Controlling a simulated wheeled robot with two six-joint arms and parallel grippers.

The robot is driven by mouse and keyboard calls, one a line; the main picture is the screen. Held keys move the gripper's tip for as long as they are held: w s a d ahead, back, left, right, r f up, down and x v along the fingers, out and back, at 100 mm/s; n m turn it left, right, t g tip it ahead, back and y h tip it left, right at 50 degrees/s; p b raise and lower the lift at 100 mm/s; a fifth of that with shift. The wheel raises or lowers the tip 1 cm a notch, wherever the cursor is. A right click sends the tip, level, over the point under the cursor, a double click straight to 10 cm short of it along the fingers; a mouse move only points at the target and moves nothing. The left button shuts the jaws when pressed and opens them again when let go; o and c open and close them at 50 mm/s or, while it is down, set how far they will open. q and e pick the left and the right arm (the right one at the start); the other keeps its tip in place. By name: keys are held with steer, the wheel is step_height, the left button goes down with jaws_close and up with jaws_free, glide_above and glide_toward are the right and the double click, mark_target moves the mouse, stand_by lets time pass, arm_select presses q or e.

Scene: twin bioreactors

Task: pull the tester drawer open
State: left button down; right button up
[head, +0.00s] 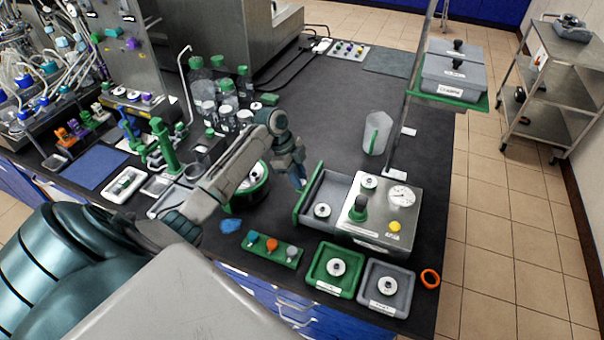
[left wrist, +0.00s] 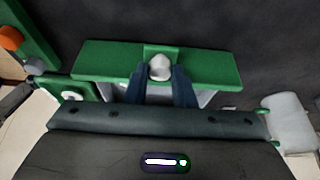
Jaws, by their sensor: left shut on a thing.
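My left gripper (head: 300,182) is at the outer side of the drawer front. In the left wrist view, the blue fingers (left wrist: 161,84) are shut on the pale drawer knob (left wrist: 160,67) at the middle of the green front (left wrist: 210,66). My right gripper is not in view.
A green rack (head: 272,250) with colored knobs lies in front of the drawer. A green tray (head: 334,270) and a grey tray (head: 386,287) stand at the bench's front edge, beside an orange ring (head: 430,278). A clear jug (head: 376,134) stands behind the tester. Bottles crowd the left.

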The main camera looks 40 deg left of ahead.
arm_select(q)
steer(key=c, duration=1.2)
jaws_free()
steer(key=shift+a, duration=0.1)
steer(key=shift+c, duration=0.2)
steer(key=b+v, duration=0.3)
steer(key=v, duration=0.8)
steer(key=shift+s, duration=0.1)
